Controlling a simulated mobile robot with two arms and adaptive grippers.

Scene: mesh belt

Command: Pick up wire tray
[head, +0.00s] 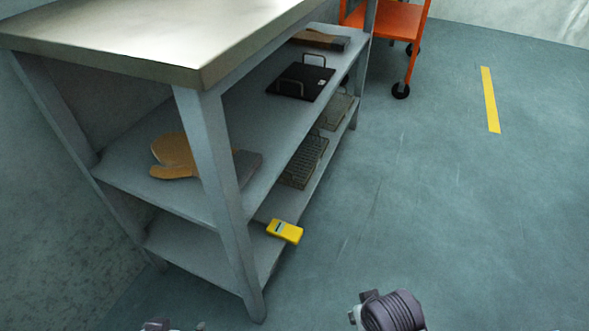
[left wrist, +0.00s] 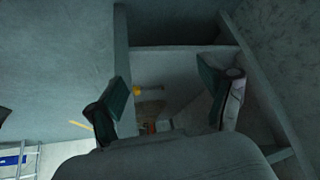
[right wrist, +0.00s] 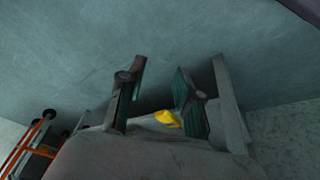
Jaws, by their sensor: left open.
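A dark wire tray (head: 303,162) lies on the lower shelf of the grey bench, partly hidden by the shelf above. A second, paler wire tray (head: 335,112) lies farther back on that shelf. My left gripper (head: 180,326) barely shows at the bottom edge of the head view, short of the trays. Its fingers stand apart and empty in the left wrist view (left wrist: 163,92). My right gripper's fingers are also apart and empty in the right wrist view (right wrist: 158,78). Neither gripper touches a tray.
A yellow device (head: 285,231) lies at the lower shelf's near edge. The middle shelf (head: 125,185) holds a tan mitt (head: 175,155) and a black plate with handles (head: 300,82). A bench leg (head: 215,170) stands in front. An orange cart (head: 395,20) is behind. Floor at right is clear.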

